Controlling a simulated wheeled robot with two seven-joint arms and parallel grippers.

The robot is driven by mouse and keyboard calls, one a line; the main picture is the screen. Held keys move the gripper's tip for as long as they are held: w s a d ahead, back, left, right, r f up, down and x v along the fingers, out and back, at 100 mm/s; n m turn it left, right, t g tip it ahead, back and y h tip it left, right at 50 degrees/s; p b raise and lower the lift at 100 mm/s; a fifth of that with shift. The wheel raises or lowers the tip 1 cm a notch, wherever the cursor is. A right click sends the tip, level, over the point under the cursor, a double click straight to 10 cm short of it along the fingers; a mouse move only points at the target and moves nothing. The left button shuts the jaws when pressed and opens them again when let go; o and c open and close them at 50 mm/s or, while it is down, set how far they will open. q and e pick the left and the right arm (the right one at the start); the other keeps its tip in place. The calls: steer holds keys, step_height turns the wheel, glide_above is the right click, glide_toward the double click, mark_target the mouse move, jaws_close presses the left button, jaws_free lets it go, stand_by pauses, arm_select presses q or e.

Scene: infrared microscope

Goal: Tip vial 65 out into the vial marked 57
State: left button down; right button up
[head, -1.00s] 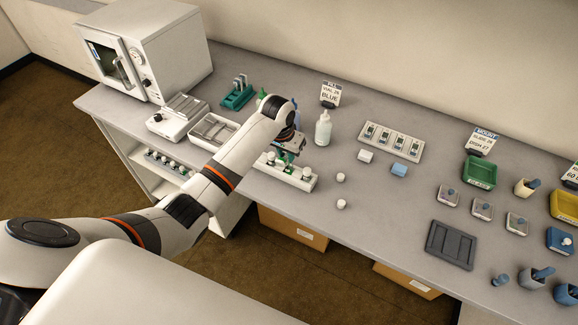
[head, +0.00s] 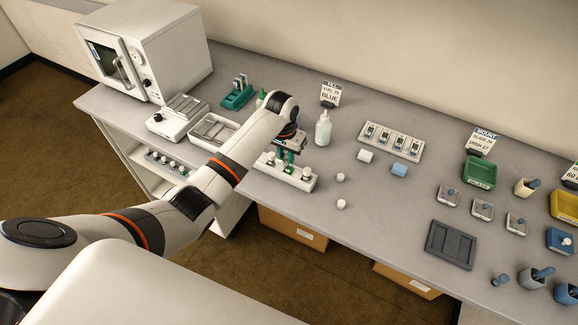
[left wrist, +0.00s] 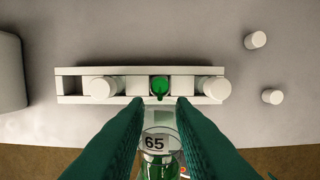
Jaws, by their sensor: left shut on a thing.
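My left gripper (head: 290,147) is shut on vial 65 (left wrist: 155,150), a clear vial with a "65" label and green contents. It shows between the green fingers (left wrist: 155,112) in the left wrist view, with no cap seen on it. The white rack (head: 308,183) is just below and in front of the gripper. It holds white-capped vials (left wrist: 104,87) (left wrist: 216,88) and, between them, an uncapped vial with green inside (left wrist: 160,86). No number 57 is readable. I cannot tell whether liquid is flowing. My right gripper is not in view.
Two loose white caps (head: 340,177) (head: 341,203) lie right of the rack. A white bottle (head: 323,130) stands behind it. A metal tray (head: 214,132) is to the left, and a slide holder (head: 391,140) is to the right.

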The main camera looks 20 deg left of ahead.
arm_select(q)
steer(key=shift+w+f+g, duration=0.1)
steer(key=shift+f+g, duration=0.3)
steer(key=shift+g, duration=0.8)
stand_by(1.5)
steer(key=t, duration=0.5)
steer(key=shift+s+r, duration=0.2)
steer(key=shift+r, duration=0.1)
steer(key=shift+t, duration=1.1)
steer(key=c, duration=2.2)
jaws_free()
steer(key=t+b, duration=0.2)
steer(key=b, duration=0.1)
steer(key=t+b, duration=0.3)
steer(key=b, duration=0.1)
steer(key=r+t+b, duration=0.1)
steer(key=t+b, duration=0.2)
steer(key=shift+w+h, duration=0.1)
steer(key=shift+h, duration=0.3)
steer(key=c, duration=2.2)
jaws_free()
steer(key=shift+r+t+b, duration=0.15)
steer(key=shift+t+b, duration=0.15)
steer(key=shift+b, duration=0.3)
steer(key=c, duration=2.2)
jaws_free()
steer(key=shift+r, duration=0.15)
steer(key=c, duration=2.2)
jaws_free()
steer(key=shift+r, duration=0.15)
